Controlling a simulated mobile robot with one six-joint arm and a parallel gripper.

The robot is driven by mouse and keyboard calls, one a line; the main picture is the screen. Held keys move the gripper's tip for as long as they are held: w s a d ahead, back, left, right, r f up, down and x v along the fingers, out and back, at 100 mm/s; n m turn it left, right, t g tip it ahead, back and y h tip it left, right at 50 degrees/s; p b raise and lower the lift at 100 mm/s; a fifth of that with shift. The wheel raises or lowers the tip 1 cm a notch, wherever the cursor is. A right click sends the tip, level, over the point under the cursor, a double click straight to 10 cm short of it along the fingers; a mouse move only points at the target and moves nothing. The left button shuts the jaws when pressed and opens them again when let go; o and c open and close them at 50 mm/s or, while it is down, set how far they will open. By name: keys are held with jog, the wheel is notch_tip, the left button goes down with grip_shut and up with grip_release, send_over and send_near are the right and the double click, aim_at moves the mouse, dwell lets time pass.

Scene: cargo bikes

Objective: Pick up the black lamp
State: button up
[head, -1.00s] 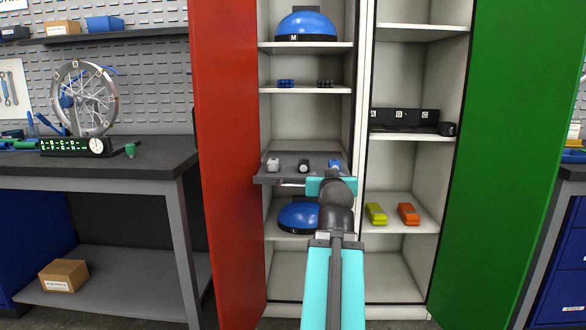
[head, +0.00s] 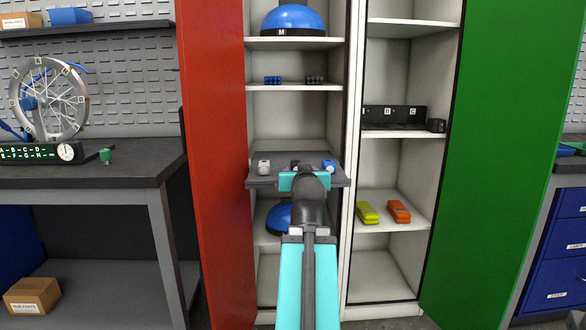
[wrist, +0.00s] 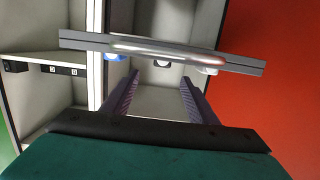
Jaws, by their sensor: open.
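The black lamp (head: 296,163) is the middle one of three small lamps on a grey pull-out tray (head: 260,182) in the open cabinet. My gripper (head: 303,178) covers most of it in the head view. A white lamp (head: 264,166) stands to its left and a blue lamp (head: 329,166) to its right. In the wrist view my open, empty gripper (wrist: 160,88) faces the tray edge with its bright handle bar (wrist: 165,52).
The red door (head: 215,160) and green door (head: 500,150) stand open on either side. A blue dome (head: 279,218) sits below the tray. Yellow (head: 367,212) and orange (head: 399,211) items lie on the right shelf. A workbench (head: 90,178) stands left.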

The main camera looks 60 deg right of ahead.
jog(key=shift+w, duration=0.15)
jog(key=shift+p+x, duration=1.3)
jog(key=shift+x, duration=0.15)
jog(key=shift+w+d+r+p, duration=0.1)
jog(key=shift+r+p, duration=0.05)
jog(key=shift+p, duration=0.45)
jog(key=w+d+p, duration=0.1)
jog(key=p, duration=0.4)
jog(key=shift+d, duration=0.1)
jog(key=p, duration=0.6)
jog(key=shift+w+d+f, duration=0.2)
jog(key=shift+d, duration=0.15)
jog(key=p+x, duration=0.1)
jog(key=p, duration=0.2)
jog(key=shift+w+d, duration=0.2)
jog(key=shift+w+d+p, duration=0.15)
jog(key=shift+d+p, duration=0.15)
jog(key=shift+p, duration=0.65)
jog(key=shift+w+d+f+p, duration=0.15)
jog(key=shift+d+f+p, duration=0.1)
jog(key=shift+p, duration=0.35)
jog(key=shift+f, duration=0.1)
